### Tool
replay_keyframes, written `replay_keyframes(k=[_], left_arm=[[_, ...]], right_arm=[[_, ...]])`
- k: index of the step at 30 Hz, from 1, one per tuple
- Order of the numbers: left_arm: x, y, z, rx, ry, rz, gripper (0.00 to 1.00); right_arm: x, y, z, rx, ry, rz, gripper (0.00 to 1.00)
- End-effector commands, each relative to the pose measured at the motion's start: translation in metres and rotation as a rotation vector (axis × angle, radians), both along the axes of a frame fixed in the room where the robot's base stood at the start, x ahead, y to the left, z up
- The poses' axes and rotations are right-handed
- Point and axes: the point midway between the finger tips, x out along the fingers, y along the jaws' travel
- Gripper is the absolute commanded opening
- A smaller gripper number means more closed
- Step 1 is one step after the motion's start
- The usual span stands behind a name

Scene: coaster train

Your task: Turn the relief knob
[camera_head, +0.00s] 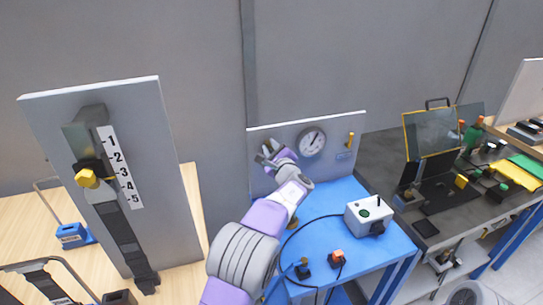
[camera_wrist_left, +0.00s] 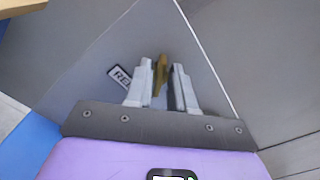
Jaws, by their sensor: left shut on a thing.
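The relief knob (camera_wrist_left: 161,73) is a brass-coloured piece on the grey panel (camera_head: 335,124). In the left wrist view it sits between the two fingers of my left gripper (camera_wrist_left: 162,72), which is shut on it. A white label (camera_wrist_left: 120,76) beginning "RE" is beside the knob, partly covered by a finger. In the head view my left gripper (camera_head: 267,154) is at the left part of the panel and hides the knob. My right gripper is not in view.
The panel also carries a round gauge (camera_head: 312,141) and a yellow handle (camera_head: 351,139). A white box (camera_head: 369,214) with cables stands on the blue table (camera_head: 345,191). A tall board with a numbered scale (camera_head: 120,166) stands at left. A cluttered dark bench is at right.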

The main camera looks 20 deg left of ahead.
Motion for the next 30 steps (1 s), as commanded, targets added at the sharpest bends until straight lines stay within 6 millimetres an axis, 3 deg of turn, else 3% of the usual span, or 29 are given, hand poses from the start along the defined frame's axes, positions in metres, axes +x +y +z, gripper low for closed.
replay_keyframes(k=[17,18,21,30], left_arm=[[0.0,-0.0002,-0.0001,-0.028,-0.018,-0.001,0.0],[0.0,-0.0002,-0.0001,-0.027,-0.017,-0.001,0.29],[0.0,-0.0002,-0.0001,-0.027,-0.017,-0.001,0.45],[-0.0005,-0.0006,-0.0001,-0.027,-0.017,-0.001,0.46]], right_arm=[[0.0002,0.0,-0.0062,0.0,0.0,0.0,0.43],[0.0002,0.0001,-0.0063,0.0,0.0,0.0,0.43],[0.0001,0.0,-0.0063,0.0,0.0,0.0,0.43],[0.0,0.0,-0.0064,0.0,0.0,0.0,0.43]])
